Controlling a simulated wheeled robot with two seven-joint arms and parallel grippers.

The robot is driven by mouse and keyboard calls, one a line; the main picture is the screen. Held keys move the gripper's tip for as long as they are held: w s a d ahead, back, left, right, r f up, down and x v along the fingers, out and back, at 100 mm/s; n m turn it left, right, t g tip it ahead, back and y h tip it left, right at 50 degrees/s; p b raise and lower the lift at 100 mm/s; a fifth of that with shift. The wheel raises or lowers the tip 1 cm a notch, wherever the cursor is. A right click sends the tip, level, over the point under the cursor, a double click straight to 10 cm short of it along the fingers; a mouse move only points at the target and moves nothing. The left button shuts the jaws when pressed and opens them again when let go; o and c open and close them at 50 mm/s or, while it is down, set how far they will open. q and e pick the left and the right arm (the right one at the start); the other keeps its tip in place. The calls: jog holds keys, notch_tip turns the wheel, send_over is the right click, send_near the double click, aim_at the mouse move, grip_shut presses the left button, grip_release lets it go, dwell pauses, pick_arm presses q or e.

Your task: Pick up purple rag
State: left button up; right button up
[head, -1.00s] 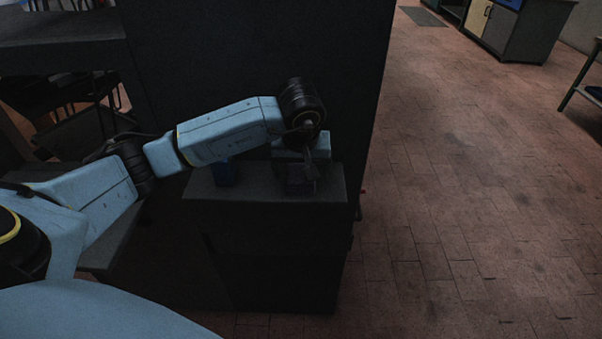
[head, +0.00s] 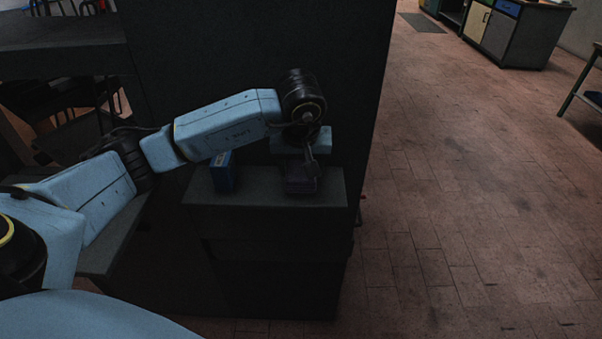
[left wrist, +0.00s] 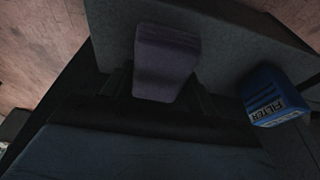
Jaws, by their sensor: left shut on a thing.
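The purple rag (head: 301,184) is a dark, folded block at the right part of a dark cabinet top (head: 265,187). In the left wrist view the rag (left wrist: 167,62) sits between the two fingers of my left gripper (left wrist: 160,88). My left gripper (head: 308,172) is shut on the rag from above. In the head view the rag is dim, and I cannot tell whether it touches the cabinet top. My right gripper is not in view.
A blue box (head: 222,173) stands on the cabinet top left of the rag; its label reads "FILTER" in the left wrist view (left wrist: 270,95). A tall dark panel (head: 240,50) rises behind the cabinet. Open brick floor (head: 470,200) lies to the right.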

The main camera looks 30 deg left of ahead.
aim_at(301, 171)
pick_arm(q)
jog(key=v, duration=0.5)
jog(key=shift+w+a, duration=0.2)
jog(key=shift+w, duration=0.15)
jog(key=s+d, duration=0.5)
jog(key=s, duration=0.3)
jog(key=s+d+b, duration=0.1)
jog(key=s+d, duration=0.4)
jog(key=s, duration=0.3)
jog(key=shift+s, duration=0.2)
